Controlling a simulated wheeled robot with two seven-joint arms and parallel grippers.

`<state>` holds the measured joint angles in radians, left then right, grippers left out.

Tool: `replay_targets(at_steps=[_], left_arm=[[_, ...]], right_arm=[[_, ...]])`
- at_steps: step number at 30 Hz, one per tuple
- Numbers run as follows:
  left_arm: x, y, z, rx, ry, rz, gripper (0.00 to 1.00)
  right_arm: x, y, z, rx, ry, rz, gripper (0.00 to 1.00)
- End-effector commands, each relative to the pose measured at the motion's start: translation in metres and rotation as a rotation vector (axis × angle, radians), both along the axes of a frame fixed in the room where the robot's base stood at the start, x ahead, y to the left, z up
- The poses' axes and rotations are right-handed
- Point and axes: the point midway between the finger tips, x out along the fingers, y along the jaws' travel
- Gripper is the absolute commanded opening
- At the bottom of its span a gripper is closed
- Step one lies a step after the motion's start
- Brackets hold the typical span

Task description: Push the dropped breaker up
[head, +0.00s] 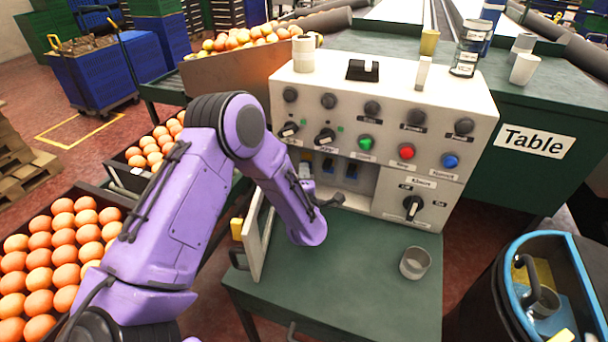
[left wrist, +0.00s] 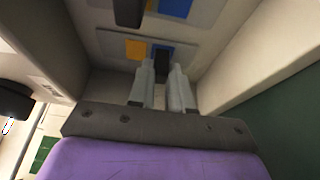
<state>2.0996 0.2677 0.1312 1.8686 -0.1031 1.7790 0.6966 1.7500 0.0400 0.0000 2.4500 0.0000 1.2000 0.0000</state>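The white control box (head: 385,115) stands on the green table, with an open recess in its lower front. Blue breakers (head: 350,171) with dark levers show in the recess. My left gripper (head: 306,172) reaches into the left part of the recess and partly hides it. In the left wrist view, its two grey fingers (left wrist: 163,72) are a narrow gap apart. A black breaker lever (left wrist: 161,62) shows at the gap, against yellow and blue patches. I cannot tell whether the fingers touch it. Another black lever (left wrist: 128,11) shows beyond. My right gripper is not in view.
A pale open panel (head: 260,238) stands upright left of the recess, close to my left arm. A grey cup (head: 415,262) stands on the table at front right. A blue-rimmed bin (head: 578,262) is at right.

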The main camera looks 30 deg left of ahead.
Motion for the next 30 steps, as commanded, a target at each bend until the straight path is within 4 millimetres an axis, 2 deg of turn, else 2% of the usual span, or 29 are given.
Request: replay_targets(at_steps=[2, 9, 17, 18, 20, 30], left_arm=[[0.000, 0.000, 0.005, 0.000, 0.000, 0.000, 0.00], [0.000, 0.000, 0.039, 0.000, 0.000, -0.001, 0.00], [0.001, 0.000, 0.038, 0.002, -0.004, 0.000, 0.00], [0.001, 0.000, 0.038, 0.001, -0.005, 0.001, 0.29], [0.001, 0.000, 0.038, 0.001, -0.005, 0.001, 0.45], [-0.004, -0.004, 0.036, 0.000, 0.000, -0.002, 0.45]], right_arm=[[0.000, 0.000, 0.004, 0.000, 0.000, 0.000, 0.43], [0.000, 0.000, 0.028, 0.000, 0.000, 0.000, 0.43], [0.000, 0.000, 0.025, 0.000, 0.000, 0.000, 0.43], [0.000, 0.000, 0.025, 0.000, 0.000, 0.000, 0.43], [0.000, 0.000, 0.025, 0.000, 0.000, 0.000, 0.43], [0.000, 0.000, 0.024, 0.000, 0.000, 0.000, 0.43]])
